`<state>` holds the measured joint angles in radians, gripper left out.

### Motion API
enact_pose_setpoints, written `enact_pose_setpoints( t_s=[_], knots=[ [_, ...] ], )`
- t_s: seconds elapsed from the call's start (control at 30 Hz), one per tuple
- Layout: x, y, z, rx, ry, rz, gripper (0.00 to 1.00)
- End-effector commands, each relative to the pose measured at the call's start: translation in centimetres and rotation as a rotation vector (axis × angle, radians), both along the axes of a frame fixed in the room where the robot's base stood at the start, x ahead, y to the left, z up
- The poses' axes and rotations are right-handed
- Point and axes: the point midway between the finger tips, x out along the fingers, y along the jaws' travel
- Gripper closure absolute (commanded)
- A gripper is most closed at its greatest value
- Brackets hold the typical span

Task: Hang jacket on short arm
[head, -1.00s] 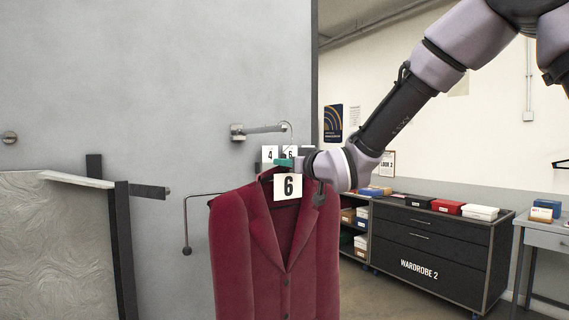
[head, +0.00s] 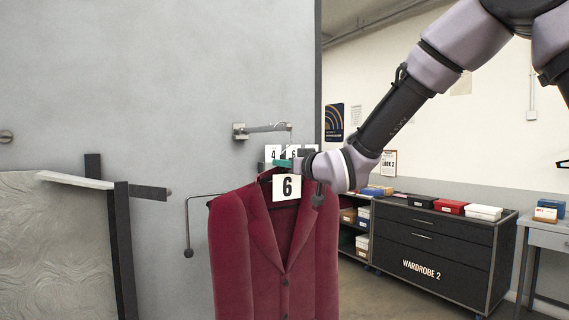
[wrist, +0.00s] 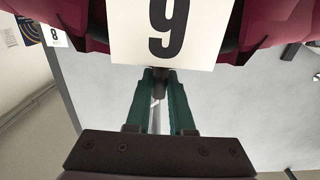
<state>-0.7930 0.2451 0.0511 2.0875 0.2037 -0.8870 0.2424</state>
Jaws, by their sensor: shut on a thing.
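The dark red jacket (head: 252,245) hangs upright on a hanger with a white number 6 tag (head: 287,187) at its neck. My gripper (head: 285,163) has green fingers shut on the hanger's neck; the wrist view shows the fingers (wrist: 160,98) together on a dark stem below the tag (wrist: 168,30). A metal wall arm (head: 265,128) sticks out from the grey wall just above. The hanger's hook shows as a thin line by the arm's tip; I cannot tell if it touches. White number plates (head: 272,153) sit behind, partly hidden by my gripper.
A thin dark rod with a ball end (head: 188,252) hangs left of the jacket. A dark post frame (head: 122,235) and a textured panel (head: 55,245) stand further left. A black drawer cabinet (head: 430,249) with boxes on top stands at the right.

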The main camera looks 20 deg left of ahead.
Motion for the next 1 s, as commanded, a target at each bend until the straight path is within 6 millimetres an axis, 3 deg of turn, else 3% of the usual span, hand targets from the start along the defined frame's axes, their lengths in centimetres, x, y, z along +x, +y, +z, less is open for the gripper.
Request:
enact_pose_setpoints(
  t_s=[0.33,0.37,0.4,0.43,0.77,1.0],
  knots=[
    [0.1,0.1,0.2,0.003,-0.004,0.0,1.0],
    [0.1,0.1,0.2,0.003,-0.004,0.0,0.68],
    [0.1,0.1,0.2,0.003,-0.004,0.0,0.53],
    [0.1,0.1,0.2,0.002,-0.003,0.0,0.44],
    [0.0,-0.1,-0.1,-0.002,0.001,-0.001,0.44],
    [-2.1,-2.6,0.1,0.001,-0.001,-0.001,0.44]
  ],
)
